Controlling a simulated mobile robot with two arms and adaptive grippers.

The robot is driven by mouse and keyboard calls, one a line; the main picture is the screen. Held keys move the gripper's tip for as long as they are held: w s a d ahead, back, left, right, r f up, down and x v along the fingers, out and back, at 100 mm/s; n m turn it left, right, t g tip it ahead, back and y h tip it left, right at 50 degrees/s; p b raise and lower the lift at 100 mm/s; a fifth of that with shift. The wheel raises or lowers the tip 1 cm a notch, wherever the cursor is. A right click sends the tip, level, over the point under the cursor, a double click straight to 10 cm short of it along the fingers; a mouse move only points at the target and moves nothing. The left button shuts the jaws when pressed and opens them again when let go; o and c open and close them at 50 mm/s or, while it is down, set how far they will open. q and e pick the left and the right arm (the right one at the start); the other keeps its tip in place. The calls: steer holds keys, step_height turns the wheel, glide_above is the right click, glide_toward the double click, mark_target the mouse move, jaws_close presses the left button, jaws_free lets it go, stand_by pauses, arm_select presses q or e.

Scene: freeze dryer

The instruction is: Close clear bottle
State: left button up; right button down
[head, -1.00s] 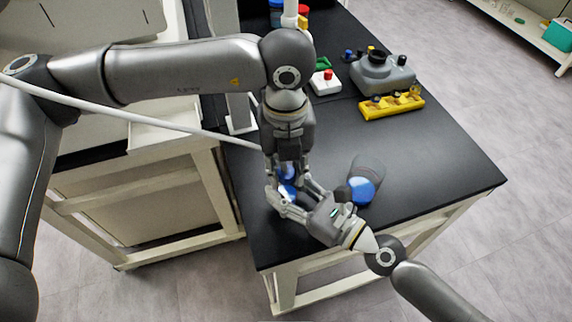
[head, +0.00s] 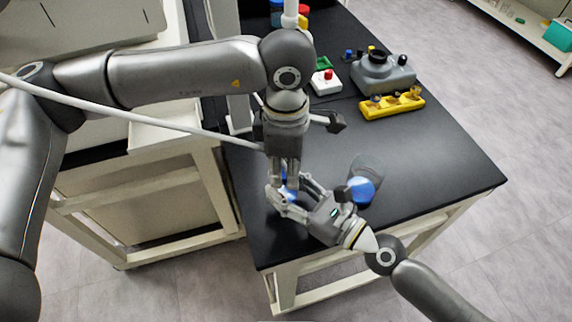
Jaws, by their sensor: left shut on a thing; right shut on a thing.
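The bottle (head: 290,195) in the head view is mostly hidden between my two grippers near the table's front left. My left gripper (head: 284,178) points straight down from above and is shut on the blue cap at the top; the cap is almost fully covered by the fingers. My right gripper (head: 286,199) reaches in from the lower right and is shut around the bottle below the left fingers. The bottle's clear wall and how far the cap sits down cannot be made out.
A second container with a blue part (head: 361,189) is right of my grippers on the black table (head: 430,165). A grey device (head: 383,74), a yellow rack (head: 391,105) and a white box with a red button (head: 326,82) stand farther back. The table's right side is clear.

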arm_select(q)
steer(key=m, duration=0.3)
steer(key=shift+m, duration=0.3)
steer(key=m, duration=1.7)
steer(key=shift+m, duration=0.3)
steer(key=m, duration=0.6)
steer(key=shift+m, duration=0.4)
steer(key=m, duration=0.4)
